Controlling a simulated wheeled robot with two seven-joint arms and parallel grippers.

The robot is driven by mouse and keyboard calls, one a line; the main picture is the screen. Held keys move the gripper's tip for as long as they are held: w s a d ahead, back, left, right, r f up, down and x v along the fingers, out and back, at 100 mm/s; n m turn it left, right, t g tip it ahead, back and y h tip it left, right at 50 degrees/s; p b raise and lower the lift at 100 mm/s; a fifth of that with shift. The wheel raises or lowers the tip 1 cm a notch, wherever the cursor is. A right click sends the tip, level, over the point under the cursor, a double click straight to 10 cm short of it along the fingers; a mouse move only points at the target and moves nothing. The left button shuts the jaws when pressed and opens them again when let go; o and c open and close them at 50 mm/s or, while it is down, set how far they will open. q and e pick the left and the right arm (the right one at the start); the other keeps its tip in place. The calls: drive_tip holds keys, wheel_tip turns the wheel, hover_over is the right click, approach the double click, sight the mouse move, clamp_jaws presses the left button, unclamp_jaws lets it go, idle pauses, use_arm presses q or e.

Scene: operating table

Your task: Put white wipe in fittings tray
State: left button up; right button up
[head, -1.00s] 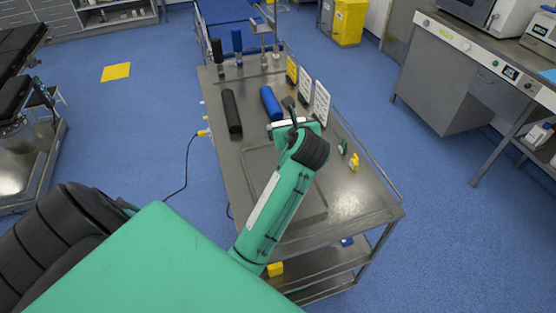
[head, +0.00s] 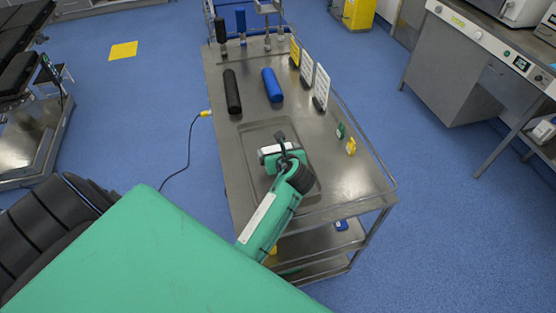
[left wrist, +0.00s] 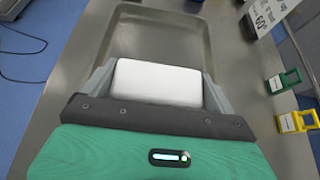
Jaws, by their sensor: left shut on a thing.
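My left gripper (head: 281,156) is shut on the white wipe (left wrist: 158,80), a white block with rounded edges held between both fingers in the left wrist view. In the head view the wipe (head: 270,150) shows as a small white strip beside the gripper. The fittings tray (head: 250,132) is a shallow metal tray on the steel cart. The gripper and wipe appear over the tray in the head view. The tray's floor (left wrist: 160,42) shows beyond the wipe in the left wrist view. The gap between wipe and tray floor is hard to judge. My right gripper is not in view.
A black roll (head: 232,91) and a blue roll (head: 272,85) lie beyond the tray on the cart (head: 352,183). Signs (head: 320,87) stand along the right edge. A green clip (head: 340,130) and a yellow clip (head: 350,146) sit right of the tray.

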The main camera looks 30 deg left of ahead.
use_arm(q)
wheel_tip(320, 180, down, 5)
drive_tip(key=shift+r, duration=0.15)
drive_tip(key=o, duration=0.8)
drive_tip(key=shift+f, duration=0.2)
drive_tip(key=shift+c, duration=0.2)
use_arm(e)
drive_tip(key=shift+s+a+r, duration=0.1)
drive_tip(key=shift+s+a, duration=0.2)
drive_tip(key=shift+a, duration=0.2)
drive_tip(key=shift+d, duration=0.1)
use_arm(q)
drive_tip(key=shift+r, duration=0.2)
drive_tip(key=p+v, duration=0.9)
drive_tip(key=v, duration=0.2)
drive_tip(key=shift+r, duration=0.15)
drive_tip(key=shift+s+d+r, duration=0.1)
drive_tip(key=shift+s+d, duration=0.15)
drive_tip(key=shift+d, duration=0.1)
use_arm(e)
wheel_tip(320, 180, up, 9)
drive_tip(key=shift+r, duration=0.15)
